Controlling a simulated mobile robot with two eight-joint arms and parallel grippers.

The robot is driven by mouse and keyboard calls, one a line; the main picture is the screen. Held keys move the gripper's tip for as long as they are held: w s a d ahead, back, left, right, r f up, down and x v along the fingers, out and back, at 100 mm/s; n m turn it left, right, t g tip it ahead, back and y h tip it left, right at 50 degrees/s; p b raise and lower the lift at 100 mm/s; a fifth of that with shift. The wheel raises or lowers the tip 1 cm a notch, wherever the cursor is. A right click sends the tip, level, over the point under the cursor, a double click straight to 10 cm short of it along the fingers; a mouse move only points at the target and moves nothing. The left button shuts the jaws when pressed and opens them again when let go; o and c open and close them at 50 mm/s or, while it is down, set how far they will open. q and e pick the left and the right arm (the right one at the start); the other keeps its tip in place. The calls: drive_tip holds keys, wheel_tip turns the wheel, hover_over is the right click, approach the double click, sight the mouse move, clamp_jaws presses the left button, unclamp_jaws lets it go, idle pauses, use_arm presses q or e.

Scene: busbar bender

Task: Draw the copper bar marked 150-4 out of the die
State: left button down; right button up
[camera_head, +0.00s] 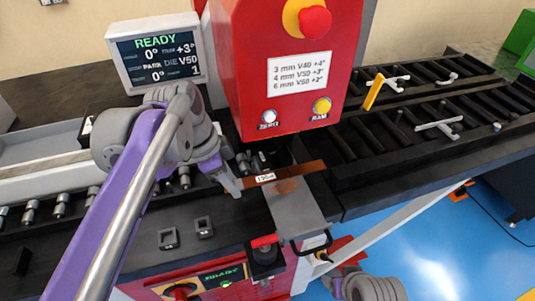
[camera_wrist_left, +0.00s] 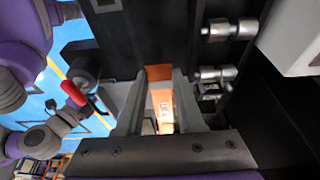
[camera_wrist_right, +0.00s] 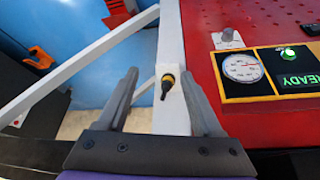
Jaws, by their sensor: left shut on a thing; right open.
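The copper bar (camera_head: 300,173), with a white label reading 150-4, lies level across the front of the press, over the grey plate (camera_head: 295,210). My left gripper (camera_head: 240,184) is shut on its left end. In the left wrist view the bar (camera_wrist_left: 160,73) runs between the two fingers of my left gripper (camera_wrist_left: 152,78), its label towards the camera. The die area behind the bar is mostly hidden under the red press head (camera_head: 285,70). My right gripper (camera_wrist_right: 164,72) is open and empty, low beside the machine's front, facing a white rail (camera_wrist_right: 171,40).
The screen (camera_head: 157,55) reads READY, 0° and DIE V50. A black roller table (camera_head: 430,105) extends right, with a yellow stop (camera_head: 374,92). Two small dark blocks (camera_head: 168,238) sit on the bench left of the plate. A gauge (camera_wrist_right: 240,67) is on the red front panel.

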use_arm(q)
drive_tip(key=shift+s+d+p, duration=0.15)
drive_tip(key=shift+s+d, duration=0.2)
drive_tip(key=shift+s, duration=0.75)
drive_tip(key=shift+s+d+p, duration=0.2)
drive_tip(key=shift+s+d, duration=0.1)
drive_tip(key=shift+s, duration=0.8)
drive_tip(key=shift+s+d+p, duration=0.15)
drive_tip(key=shift+s+d, duration=0.2)
drive_tip(key=shift+s, duration=0.75)
wheel_tip(320, 180, up, 5)
drive_tip(key=p, duration=0.4)
